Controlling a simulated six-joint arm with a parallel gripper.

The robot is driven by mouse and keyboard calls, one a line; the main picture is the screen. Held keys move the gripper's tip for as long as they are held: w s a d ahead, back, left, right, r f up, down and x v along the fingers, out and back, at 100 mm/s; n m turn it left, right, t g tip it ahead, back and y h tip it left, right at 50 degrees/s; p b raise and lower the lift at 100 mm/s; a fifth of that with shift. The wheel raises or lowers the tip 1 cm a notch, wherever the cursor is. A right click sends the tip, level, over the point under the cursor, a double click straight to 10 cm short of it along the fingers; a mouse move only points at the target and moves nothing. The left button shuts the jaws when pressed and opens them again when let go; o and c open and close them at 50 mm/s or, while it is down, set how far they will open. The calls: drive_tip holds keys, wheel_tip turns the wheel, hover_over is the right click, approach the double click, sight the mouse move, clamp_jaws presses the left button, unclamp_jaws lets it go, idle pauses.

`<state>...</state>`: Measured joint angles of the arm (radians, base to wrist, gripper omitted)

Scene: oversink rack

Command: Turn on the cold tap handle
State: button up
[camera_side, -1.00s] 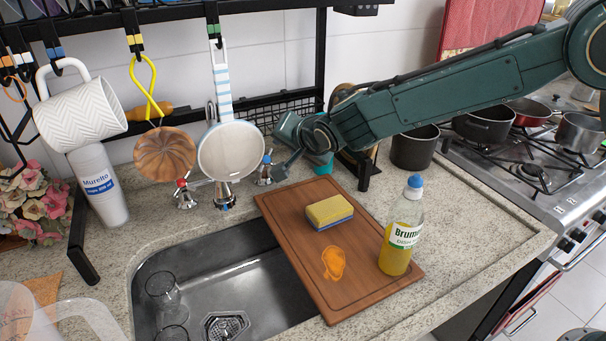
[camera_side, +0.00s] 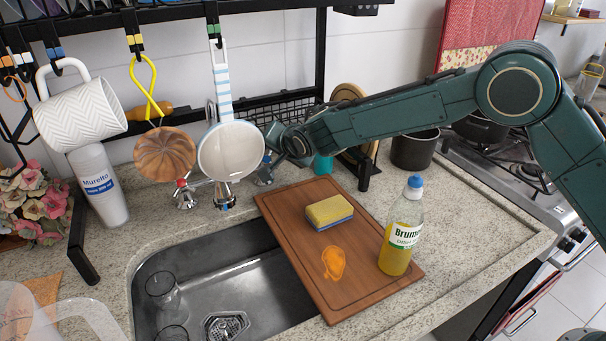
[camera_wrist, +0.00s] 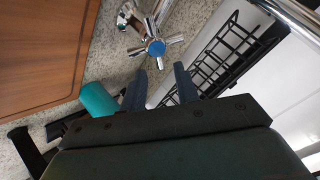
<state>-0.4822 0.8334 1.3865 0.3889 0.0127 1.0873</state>
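The cold tap handle (camera_wrist: 155,47) is a chrome cross with a blue centre, at the top middle of the wrist view. In the side view the cold tap handle (camera_side: 264,174) stands right of the faucet, partly hidden by the hanging white ladle and my gripper. In the side view my gripper (camera_side: 271,140) is above and just behind the handle.
The red-marked tap handle (camera_side: 184,193) is left of the faucet. A teal cup (camera_wrist: 98,99) and black wire rack (camera_wrist: 232,52) flank my gripper. A cutting board (camera_side: 285,220) spans the sink's right side.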

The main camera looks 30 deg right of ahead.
drive_tip(key=shift+x, duration=2.5)
clamp_jaws()
